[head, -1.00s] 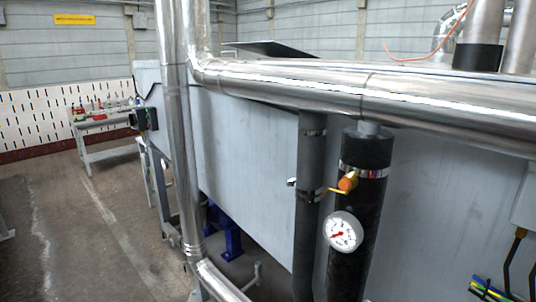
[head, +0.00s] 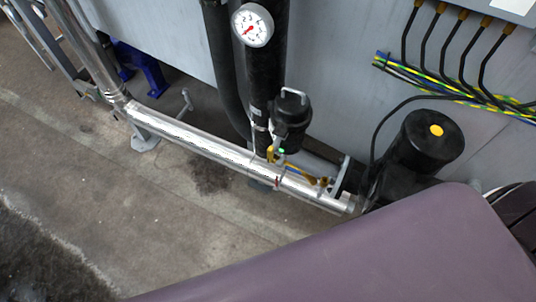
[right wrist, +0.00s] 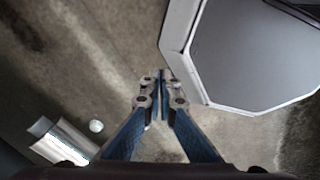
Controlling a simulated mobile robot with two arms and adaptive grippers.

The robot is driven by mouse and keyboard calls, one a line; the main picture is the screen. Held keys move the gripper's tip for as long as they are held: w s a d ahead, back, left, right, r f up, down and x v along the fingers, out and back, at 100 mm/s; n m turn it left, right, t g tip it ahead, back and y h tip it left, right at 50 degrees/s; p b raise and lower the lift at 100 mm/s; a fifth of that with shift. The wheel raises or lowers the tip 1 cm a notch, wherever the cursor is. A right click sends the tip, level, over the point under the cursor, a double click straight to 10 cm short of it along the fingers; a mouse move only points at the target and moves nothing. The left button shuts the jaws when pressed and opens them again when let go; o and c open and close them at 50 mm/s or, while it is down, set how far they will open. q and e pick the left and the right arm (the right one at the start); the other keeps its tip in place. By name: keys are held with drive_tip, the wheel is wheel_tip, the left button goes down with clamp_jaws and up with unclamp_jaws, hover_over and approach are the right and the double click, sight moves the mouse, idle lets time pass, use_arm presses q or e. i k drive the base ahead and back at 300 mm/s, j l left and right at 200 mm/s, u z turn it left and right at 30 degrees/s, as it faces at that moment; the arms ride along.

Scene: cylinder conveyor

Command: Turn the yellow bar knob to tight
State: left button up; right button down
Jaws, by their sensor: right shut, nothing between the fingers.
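In the head view a small upright yellow handle (head: 271,154) shows at the pipework below a black cylindrical fitting. My right gripper (right wrist: 161,78) shows only in the right wrist view. Its blue-sided fingers are closed together with nothing between them, above bare floor, apart from any handle. My left gripper is not in view.
A silver pipe (head: 190,136) runs low across the floor. A round gauge (head: 252,26) sits on a black vertical pipe. A black motor-like cylinder (head: 425,140) and cables stand at the right. A grey panel (right wrist: 255,50) is beside my right fingers. Floor at left is open.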

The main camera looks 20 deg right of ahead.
sight(272, 149)
drive_tip(key=z, duration=0.75)
